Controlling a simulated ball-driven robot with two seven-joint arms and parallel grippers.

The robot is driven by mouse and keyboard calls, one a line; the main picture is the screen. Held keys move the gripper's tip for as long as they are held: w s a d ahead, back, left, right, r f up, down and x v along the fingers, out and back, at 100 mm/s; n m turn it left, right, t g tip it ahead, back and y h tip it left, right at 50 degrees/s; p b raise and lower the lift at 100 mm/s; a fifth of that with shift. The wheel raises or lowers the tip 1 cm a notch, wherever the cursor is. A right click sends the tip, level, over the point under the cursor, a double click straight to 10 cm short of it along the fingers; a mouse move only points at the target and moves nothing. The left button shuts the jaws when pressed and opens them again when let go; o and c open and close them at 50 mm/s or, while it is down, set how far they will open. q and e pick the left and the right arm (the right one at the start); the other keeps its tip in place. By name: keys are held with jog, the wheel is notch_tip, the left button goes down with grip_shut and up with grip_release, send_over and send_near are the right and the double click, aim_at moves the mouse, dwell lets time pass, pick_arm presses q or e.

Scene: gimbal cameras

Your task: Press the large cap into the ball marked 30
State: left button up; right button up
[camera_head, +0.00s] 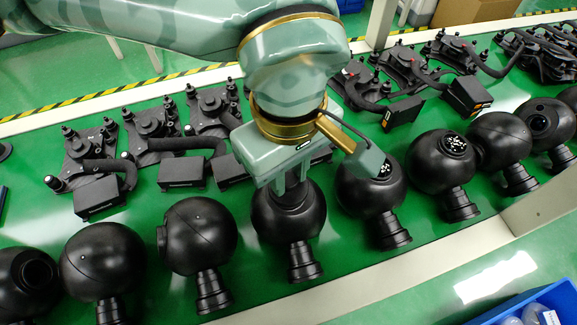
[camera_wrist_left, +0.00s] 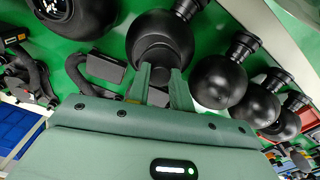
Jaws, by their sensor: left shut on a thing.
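My left gripper (camera_head: 291,187) comes down from above over a black ball (camera_head: 290,222) in the front row. Its two fingers are shut on a dark round part, which looks like the large cap (camera_head: 292,197), at the ball's upper side. In the left wrist view, the fingers (camera_wrist_left: 159,78) grip the cap (camera_wrist_left: 160,52) against the face of the ball (camera_wrist_left: 178,28). The cap appears to touch the ball; I cannot tell how deep it sits. No number 30 is legible on any ball. My right gripper is not in view.
Similar black balls stand on both sides, including one close at the left (camera_head: 198,237) and one close at the right (camera_head: 370,190). Black bracket assemblies (camera_head: 93,155) lie behind them on the green table (camera_head: 150,205). A blue bin (camera_head: 535,300) is at the front right.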

aim_at(289, 180)
pick_arm(q)
jog(key=shift+f, duration=0.2)
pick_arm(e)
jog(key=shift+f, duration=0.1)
pick_arm(q)
jog(key=shift+f+b, duration=0.35)
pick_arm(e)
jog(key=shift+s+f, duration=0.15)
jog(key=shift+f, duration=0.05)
pick_arm(q)
jog(key=shift+f, duration=0.3)
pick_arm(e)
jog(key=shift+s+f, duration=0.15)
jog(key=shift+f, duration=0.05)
pick_arm(q)
jog(key=o, duration=1)
jog(key=shift+r, duration=0.15)
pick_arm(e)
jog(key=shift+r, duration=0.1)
pick_arm(q)
notch_tip(289, 180, up, 16)
jog(key=p, duration=0.5)
jog(key=shift+r, duration=0.1)
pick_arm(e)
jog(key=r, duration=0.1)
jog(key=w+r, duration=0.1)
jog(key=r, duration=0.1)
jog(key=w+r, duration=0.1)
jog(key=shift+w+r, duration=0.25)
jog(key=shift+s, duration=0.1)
